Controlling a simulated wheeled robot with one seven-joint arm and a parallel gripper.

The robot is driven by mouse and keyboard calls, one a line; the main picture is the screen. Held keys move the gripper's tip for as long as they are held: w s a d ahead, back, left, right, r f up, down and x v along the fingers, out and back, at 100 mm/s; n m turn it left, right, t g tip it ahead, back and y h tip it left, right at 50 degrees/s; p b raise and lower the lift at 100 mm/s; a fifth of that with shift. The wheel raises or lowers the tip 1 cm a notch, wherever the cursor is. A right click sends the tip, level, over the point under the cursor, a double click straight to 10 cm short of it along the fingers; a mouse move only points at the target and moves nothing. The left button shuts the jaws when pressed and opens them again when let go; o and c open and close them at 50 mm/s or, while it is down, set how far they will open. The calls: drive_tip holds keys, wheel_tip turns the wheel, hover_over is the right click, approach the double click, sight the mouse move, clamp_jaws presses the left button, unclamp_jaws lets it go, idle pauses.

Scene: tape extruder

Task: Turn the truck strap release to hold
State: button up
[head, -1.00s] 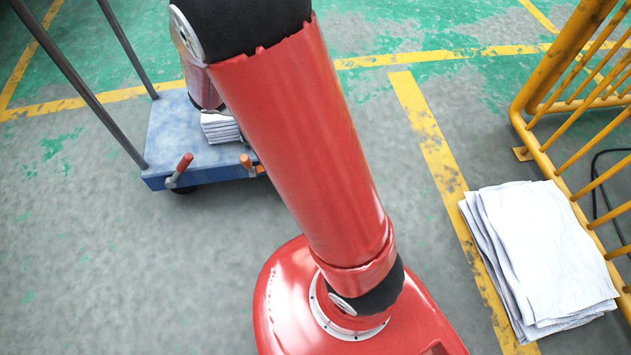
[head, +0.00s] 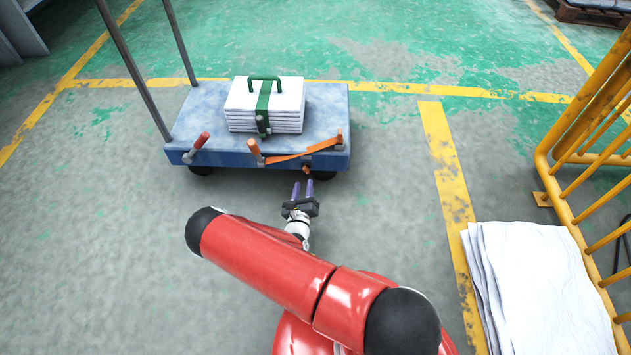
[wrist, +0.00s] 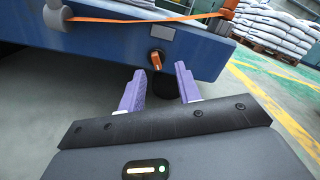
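The blue platform truck (head: 215,157) stands ahead of my gripper. The strap release appears to be a small orange lever (head: 306,169) on its front side. In the wrist view the orange lever (wrist: 156,61) sits on a dark round mount and looks nearly upright, slightly tilted. My gripper (head: 303,186) is open and empty just in front of that side. Its two purple fingers (wrist: 160,69) also show in the wrist view, with the lever beyond and between their tips, apparently apart from them. An orange strap (head: 290,157) runs along the truck's edge above the lever.
A stack of white sheets (head: 295,97) with a green strap and handle lies on the truck. Red and orange pegs (head: 197,143) stick out along its front edge. White sheets (head: 535,290) and a yellow railing (head: 570,200) are at right. The floor left is clear.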

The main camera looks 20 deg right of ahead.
sight(305, 171)
drive_tip(key=shift+n+y, duration=0.3)
drive_tip(key=shift+n, duration=0.1)
drive_tip(key=x, duration=0.3)
drive_tip(key=f+b+x, duration=0.1)
drive_tip(key=x, duration=0.3)
drive_tip(key=shift+w+f, duration=0.1)
drive_tip(key=shift+f, duration=0.1)
clamp_jaws()
